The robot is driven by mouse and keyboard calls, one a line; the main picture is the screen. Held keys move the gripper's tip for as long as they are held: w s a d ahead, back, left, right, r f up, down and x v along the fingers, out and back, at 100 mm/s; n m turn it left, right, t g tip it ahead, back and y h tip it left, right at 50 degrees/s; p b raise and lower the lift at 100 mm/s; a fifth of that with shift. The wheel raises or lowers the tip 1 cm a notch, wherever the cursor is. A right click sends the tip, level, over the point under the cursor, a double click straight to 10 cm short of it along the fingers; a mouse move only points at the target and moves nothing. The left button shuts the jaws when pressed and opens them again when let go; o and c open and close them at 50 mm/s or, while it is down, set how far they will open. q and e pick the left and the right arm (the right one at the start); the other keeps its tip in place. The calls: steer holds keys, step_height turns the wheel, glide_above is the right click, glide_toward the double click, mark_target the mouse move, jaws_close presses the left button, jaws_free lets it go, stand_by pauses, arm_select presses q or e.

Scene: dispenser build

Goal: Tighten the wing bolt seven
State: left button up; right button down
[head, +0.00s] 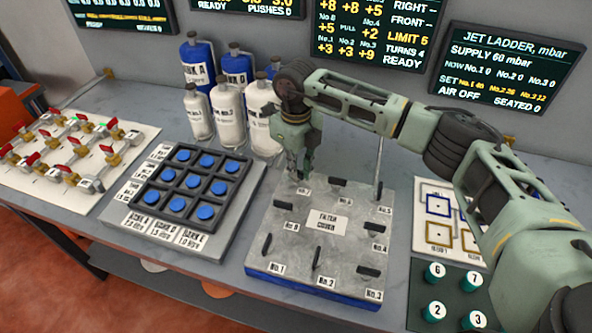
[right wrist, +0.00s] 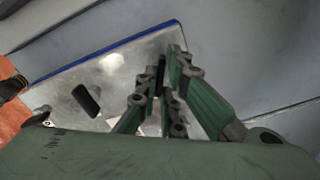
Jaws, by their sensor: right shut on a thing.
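The filter cover (head: 326,240) is a grey plate on a blue base, with black wing bolts around its edge. My right gripper (head: 300,172) points down at its far left corner. The gripper is shut on the bolt there, wing bolt seven, which its fingers mostly hide in the head view; its small label in front is hard to read. In the right wrist view the green fingers (right wrist: 162,98) close around a dark upright piece. A neighbouring black bolt (right wrist: 86,99) stands clear of them. My left gripper is not in view.
Bottles (head: 229,108) stand behind and left of the cover, close to my right gripper. A tray of blue caps (head: 190,186) lies left. A valve board (head: 75,155) is farther left. A thin upright rod (head: 379,160) stands near the cover's far right corner. Screens (head: 369,30) hang behind.

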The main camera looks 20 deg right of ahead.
steer(key=m+b, duration=0.2)
steer(key=m, duration=0.4)
steer(key=shift+b, duration=0.3)
steer(key=m+b, duration=0.1)
steer(key=m, duration=0.5)
steer(key=shift+r+b, duration=0.1)
steer(key=shift+b, duration=0.2)
steer(key=shift+w+m, duration=0.1)
steer(key=shift+m, duration=0.2)
steer(key=c, duration=1.9)
jaws_free()
step_height(320, 180, up, 12)
